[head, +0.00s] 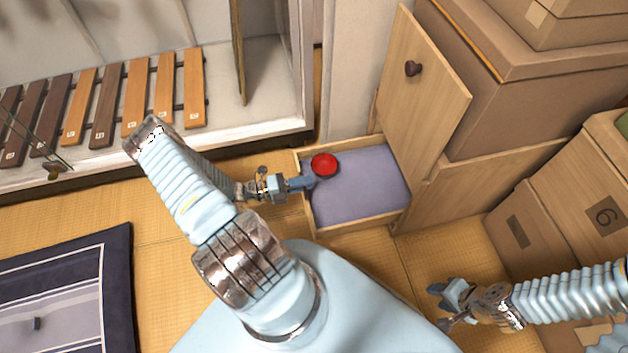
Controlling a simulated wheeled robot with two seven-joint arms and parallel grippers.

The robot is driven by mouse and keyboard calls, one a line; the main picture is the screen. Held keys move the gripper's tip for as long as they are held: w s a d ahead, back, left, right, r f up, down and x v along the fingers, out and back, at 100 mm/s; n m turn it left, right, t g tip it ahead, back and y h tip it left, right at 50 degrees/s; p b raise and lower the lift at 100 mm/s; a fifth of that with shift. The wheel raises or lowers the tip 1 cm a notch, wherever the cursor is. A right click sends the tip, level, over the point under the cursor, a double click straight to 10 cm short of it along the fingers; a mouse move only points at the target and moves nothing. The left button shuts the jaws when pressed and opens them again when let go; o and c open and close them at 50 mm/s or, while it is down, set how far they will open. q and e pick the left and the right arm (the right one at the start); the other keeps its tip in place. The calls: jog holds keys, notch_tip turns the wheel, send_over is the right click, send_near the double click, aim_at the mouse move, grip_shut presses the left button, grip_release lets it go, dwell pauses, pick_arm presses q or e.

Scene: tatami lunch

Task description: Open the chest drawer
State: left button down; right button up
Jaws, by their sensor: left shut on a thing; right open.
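The chest drawer (405,214) stands pulled out to the left from the low wooden chest (455,205), its inside showing a purple-grey lining. A red round thing (324,164) shows over the drawer's far left corner. My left gripper (317,181) reaches across the drawer's left wall and appears shut on the red round thing; its fingertips are partly hidden beneath it. No drawer handle is visible. My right gripper (437,306) is open and empty, over the floor at the lower right, apart from the chest.
Cardboard boxes (565,205) crowd the right side. A low platform with wooden bars (133,95) lies at the upper left. A dark-edged mat (118,270) lies at the lower left. Tatami between is clear.

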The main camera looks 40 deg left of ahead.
pick_arm(q)
jog(key=shift+s+a, duration=0.1)
jog(key=shift+a, duration=0.05)
jog(key=c, duration=1.4)
grip_release()
jog(key=shift+c, duration=0.2)
jog(key=v, duration=1.3)
jog(key=shift+s+a+b, duration=0.25)
jog(key=shift+s+b, duration=0.05)
